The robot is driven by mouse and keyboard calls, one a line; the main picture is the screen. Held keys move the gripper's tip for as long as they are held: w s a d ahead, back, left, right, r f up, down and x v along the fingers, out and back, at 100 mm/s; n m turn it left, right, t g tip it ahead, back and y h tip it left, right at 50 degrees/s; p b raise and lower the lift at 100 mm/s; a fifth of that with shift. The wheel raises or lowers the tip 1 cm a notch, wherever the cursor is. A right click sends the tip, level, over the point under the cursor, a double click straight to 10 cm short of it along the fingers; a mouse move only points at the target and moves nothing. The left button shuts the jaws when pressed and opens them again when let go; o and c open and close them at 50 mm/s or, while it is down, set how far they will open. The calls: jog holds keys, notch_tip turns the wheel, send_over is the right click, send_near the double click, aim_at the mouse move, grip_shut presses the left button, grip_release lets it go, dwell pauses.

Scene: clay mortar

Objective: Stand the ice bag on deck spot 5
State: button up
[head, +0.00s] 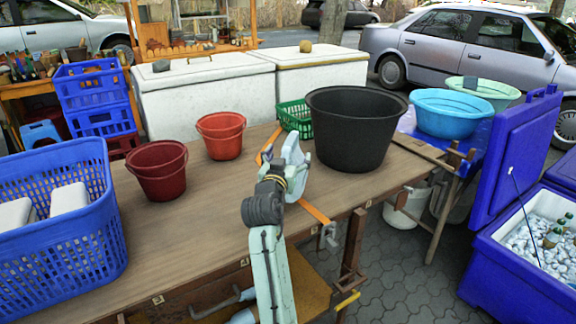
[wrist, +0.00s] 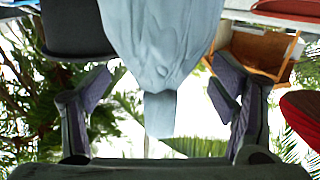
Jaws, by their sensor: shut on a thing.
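The ice bag (wrist: 168,40) is pale grey-blue and wrinkled, and it fills the upper middle of the wrist view, with a narrow neck lower down. My gripper (wrist: 166,78) has one finger on each side of it and is shut on it. In the head view my gripper (head: 290,158) is over the wooden deck (head: 205,215), near its right part and in front of the black tub. A pale grey-blue shape there merges with the gripper, so I cannot tell the bag's outline or whether it touches the deck. I cannot make out which place is spot 5.
A black tub (head: 357,128), green basket (head: 295,117), red bucket (head: 221,135) and dark red bucket (head: 160,171) stand on the deck. A blue basket (head: 65,235) is at the left. An open blue cooler (head: 500,262) with ice stands at the right. The deck's middle is clear.

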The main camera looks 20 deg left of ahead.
jog(key=shift+f+p, duration=0.55)
jog(key=shift+f, duration=0.95)
jog(key=o, duration=1.9)
jog(key=shift+f, duration=0.2)
jog(key=shift+o, duration=0.2)
jog(key=shift+s, duration=0.1)
